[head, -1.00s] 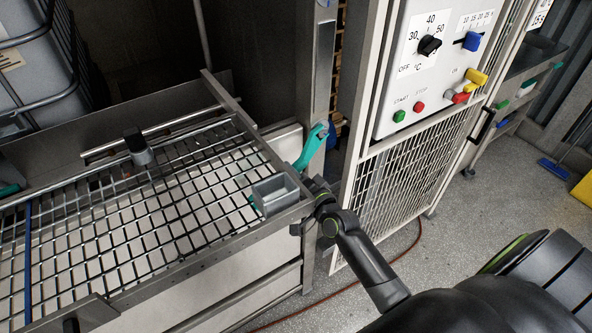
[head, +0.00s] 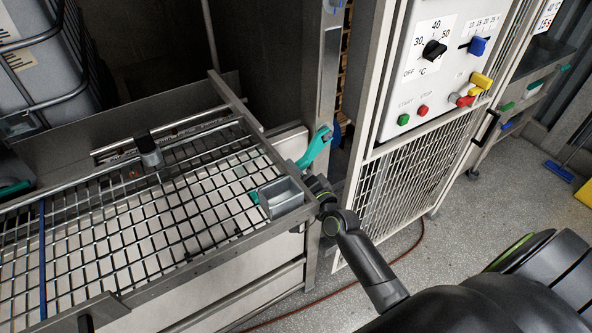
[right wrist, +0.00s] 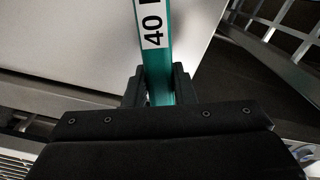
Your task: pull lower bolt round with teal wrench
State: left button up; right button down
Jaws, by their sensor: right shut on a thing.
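The teal wrench (head: 316,147) stands tilted beyond the right end of the wire rack in the head view, its head end upward near the metal post. My right gripper (head: 314,184) is at its lower part, partly hidden behind the grey box. In the right wrist view my right gripper (right wrist: 158,88) is shut on the wrench handle (right wrist: 168,58), which carries a white label reading 40. The lower bolt cannot be made out in either view. My left gripper is not in view.
A small grey open box (head: 281,196) sits at the rack's right corner, close to my right gripper. The wire rack (head: 150,215) spreads left. A control panel (head: 434,75) stands right, above a mesh guard (head: 410,165). An orange-red hose (head: 355,285) lies on the floor.

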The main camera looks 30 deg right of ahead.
jog(key=shift+r, duration=0.15)
jog(key=shift+a+r+m+p, duration=0.3)
jog(key=shift+r+m+p, duration=0.65)
jog(key=shift+p, duration=0.25)
jog(key=shift+r, duration=0.1)
jog(key=shift+a+r+m, duration=0.15)
jog(key=shift+r+m, duration=0.4)
jog(key=shift+r+m, duration=0.5)
jog(key=shift+r, duration=0.05)
